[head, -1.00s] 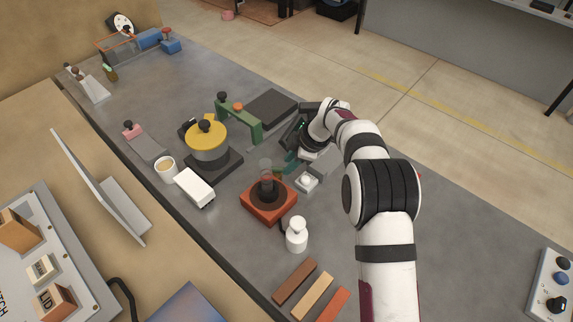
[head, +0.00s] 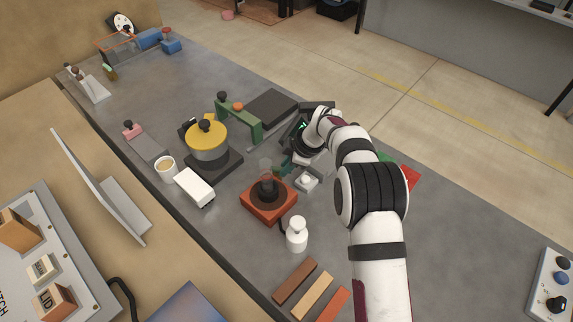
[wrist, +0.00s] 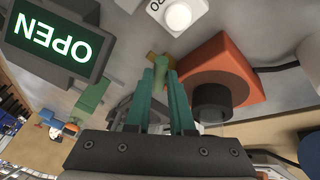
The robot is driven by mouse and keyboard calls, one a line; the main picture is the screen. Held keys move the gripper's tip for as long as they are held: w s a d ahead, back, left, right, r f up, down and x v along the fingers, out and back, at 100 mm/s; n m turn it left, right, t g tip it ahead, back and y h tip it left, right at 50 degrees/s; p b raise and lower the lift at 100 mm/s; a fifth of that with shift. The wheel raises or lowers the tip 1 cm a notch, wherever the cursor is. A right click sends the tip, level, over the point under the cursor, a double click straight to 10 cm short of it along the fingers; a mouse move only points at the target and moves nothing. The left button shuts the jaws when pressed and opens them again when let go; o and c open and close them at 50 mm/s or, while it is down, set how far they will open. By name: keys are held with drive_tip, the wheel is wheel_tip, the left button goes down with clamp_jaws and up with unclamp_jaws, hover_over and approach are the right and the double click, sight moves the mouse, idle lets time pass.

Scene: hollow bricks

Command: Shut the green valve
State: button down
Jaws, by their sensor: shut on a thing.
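In the wrist view my gripper (wrist: 161,78) has its two teal fingers close together at a small valve. A brass-coloured fitting (wrist: 152,59) of the valve shows just past the fingertips. The fingers are shut on what looks like the green valve's handle, and they hide most of it. In the head view my gripper (head: 287,166) is low over the grey bench, and the valve is too small to make out. A dark display (wrist: 50,42) beside the valve is lit with green "OPEN", upside down in the wrist view.
An orange box (head: 268,204) with a dark round top is close to the fingers. A white-buttoned block (head: 307,181) is also close. A green arch (head: 240,119) and a yellow-topped pot (head: 206,134) stand to the left. A white bottle (head: 297,235) stands nearer.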

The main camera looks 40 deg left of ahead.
drive_tip(key=m, duration=0.1)
drive_tip(key=m+t, duration=0.1)
drive_tip(key=shift+s+d+m, duration=0.15)
drive_tip(key=shift+s+m, duration=0.15)
drive_tip(key=shift+s, duration=0.05)
drive_tip(key=c, duration=1.1)
unclamp_jaws()
